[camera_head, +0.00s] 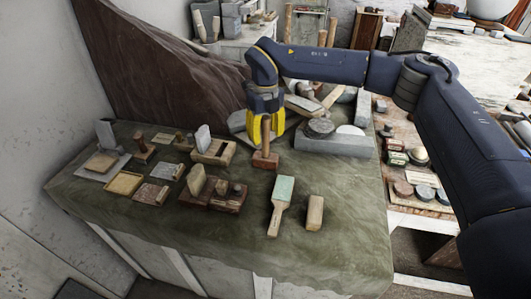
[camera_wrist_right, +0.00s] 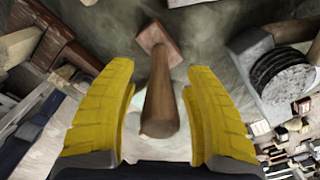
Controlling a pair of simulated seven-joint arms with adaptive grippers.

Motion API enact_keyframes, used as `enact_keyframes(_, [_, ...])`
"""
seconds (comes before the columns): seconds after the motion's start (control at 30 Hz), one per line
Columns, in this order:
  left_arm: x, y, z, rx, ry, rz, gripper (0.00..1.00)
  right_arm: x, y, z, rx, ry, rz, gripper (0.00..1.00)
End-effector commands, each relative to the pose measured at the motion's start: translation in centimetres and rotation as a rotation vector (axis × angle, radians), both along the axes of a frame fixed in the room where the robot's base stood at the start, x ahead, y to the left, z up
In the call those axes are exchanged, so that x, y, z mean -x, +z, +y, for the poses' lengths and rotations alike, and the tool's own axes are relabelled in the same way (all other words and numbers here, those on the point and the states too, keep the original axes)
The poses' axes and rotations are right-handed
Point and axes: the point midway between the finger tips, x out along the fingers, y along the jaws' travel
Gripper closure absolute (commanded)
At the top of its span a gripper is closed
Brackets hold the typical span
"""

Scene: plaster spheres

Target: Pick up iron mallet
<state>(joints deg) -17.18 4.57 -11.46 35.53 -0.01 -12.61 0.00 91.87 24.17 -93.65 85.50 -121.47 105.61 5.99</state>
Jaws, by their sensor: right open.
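The iron mallet stands upright on the green cloth, its rusty brown head (camera_head: 265,161) at the bottom and its wooden handle (camera_head: 266,139) pointing up. My right gripper (camera_head: 263,140) is above the head, with its yellow fingers open on either side of the handle. In the right wrist view the handle (camera_wrist_right: 160,105) runs between the open fingers (camera_wrist_right: 160,75), with a visible gap on each side. The mallet head (camera_wrist_right: 158,38) lies beyond the fingertips there. My left gripper is in neither view.
The cloth-covered table (camera_head: 330,255) has a green-topped brush-like tool (camera_head: 281,200) and a small wooden block (camera_head: 315,212) in front. Wooden boxes and blocks (camera_head: 213,152) stand left. A grey stone slab (camera_head: 335,144) with discs lies right of the mallet. The front cloth is clear.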

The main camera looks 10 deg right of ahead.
Motion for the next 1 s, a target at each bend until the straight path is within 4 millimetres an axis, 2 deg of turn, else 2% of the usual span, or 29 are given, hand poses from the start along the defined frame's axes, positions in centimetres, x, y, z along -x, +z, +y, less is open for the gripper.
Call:
enact_keyframes(0.07, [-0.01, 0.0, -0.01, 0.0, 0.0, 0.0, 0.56, 0.0, 0.01, -0.01, 0.0, 0.0, 0.0, 0.51])
enact_keyframes(0.5, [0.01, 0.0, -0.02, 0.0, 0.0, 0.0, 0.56, -0.01, 0.02, -0.02, 0.0, 0.0, 0.0, 1.0])
enact_keyframes(1.0, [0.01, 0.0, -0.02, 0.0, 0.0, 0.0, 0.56, -0.11, 0.67, 0.04, -0.002, 0.0, -0.005, 1.0])
